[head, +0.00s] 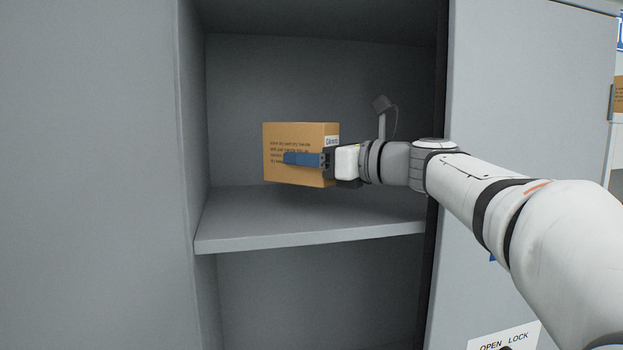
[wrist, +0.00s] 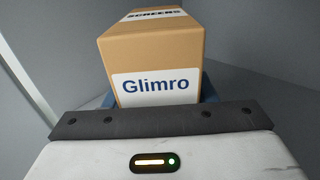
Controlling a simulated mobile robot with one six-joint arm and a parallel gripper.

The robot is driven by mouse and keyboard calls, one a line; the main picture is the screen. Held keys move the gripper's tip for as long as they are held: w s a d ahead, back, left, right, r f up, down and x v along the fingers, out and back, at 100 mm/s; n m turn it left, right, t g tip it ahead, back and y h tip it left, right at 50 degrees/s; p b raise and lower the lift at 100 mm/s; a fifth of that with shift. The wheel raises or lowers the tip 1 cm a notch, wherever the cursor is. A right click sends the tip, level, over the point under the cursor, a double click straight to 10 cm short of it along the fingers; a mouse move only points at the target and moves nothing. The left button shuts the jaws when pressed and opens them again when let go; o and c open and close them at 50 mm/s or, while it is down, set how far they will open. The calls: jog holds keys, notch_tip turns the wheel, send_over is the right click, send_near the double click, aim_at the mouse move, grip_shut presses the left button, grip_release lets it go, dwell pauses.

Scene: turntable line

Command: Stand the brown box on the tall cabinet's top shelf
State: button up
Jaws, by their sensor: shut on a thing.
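The brown box (head: 290,135) is upright in my gripper, inside the open cabinet (head: 240,80). In the wrist view the box (wrist: 150,50) shows a white "Glimro" label facing me. My gripper (head: 305,158) is shut on the box, with a blue finger across its printed front face; the wrist view shows blue finger parts at both sides of the box. The box is over the shelf (head: 310,232). Its bottom seems slightly above the shelf surface, but I cannot tell the gap exactly.
A grey panel (head: 90,170) stands left of the opening, and a grey door (head: 530,90) stands at the right behind my arm. The shelf looks bare around the box. Another compartment (head: 310,295) is below. Another brown box (head: 618,95) shows at the far right edge.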

aim_at(310, 185)
jog(key=shift+s+f, duration=0.15)
jog(key=shift+f, duration=0.45)
jog(key=shift+s+f, duration=0.15)
jog(key=shift+f, duration=0.4)
notch_tip(310, 185, down, 2)
jog(key=shift+w+f+p, duration=0.15)
jog(key=shift+f+p, duration=0.05)
jog(key=shift+p, duration=0.2)
jog(key=shift+w+f+p, duration=0.1)
jog(key=shift+f+p, duration=0.05)
jog(key=shift+p, duration=0.25)
jog(key=shift+f, duration=0.25)
jog(key=shift+f+b, duration=0.2)
jog(key=shift+b, duration=0.1)
jog(key=o, duration=1.2)
